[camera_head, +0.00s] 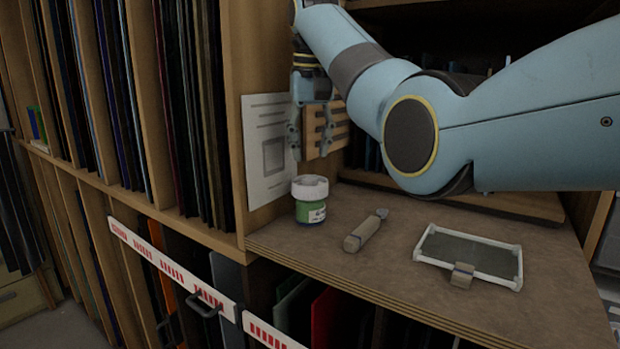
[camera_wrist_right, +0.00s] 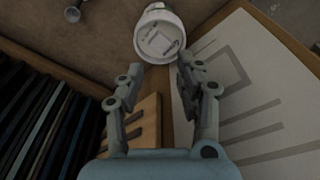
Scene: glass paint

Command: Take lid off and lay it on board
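A jar with a green body (camera_head: 310,213) and a white lid (camera_head: 310,187) stands upright on the brown worktop (camera_head: 385,285). The lid is on the jar; its top also shows in the wrist view (camera_wrist_right: 160,38). My right gripper (camera_head: 311,148) points down above the jar, open and empty, apart from the lid. Its spread fingers show in the wrist view (camera_wrist_right: 160,66), short of the lid. I cannot tell for sure which surface is the board; a slotted wooden piece (camera_head: 338,126) is behind the gripper. My left gripper is not in view.
A wooden-handled tool (camera_head: 362,234) lies right of the jar. A white-framed dark tray (camera_head: 465,253) lies farther right. A printed sheet (camera_head: 265,165) stands against the cabinet side behind the jar. Racks of glass sheets fill the left. The worktop's front strip is clear.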

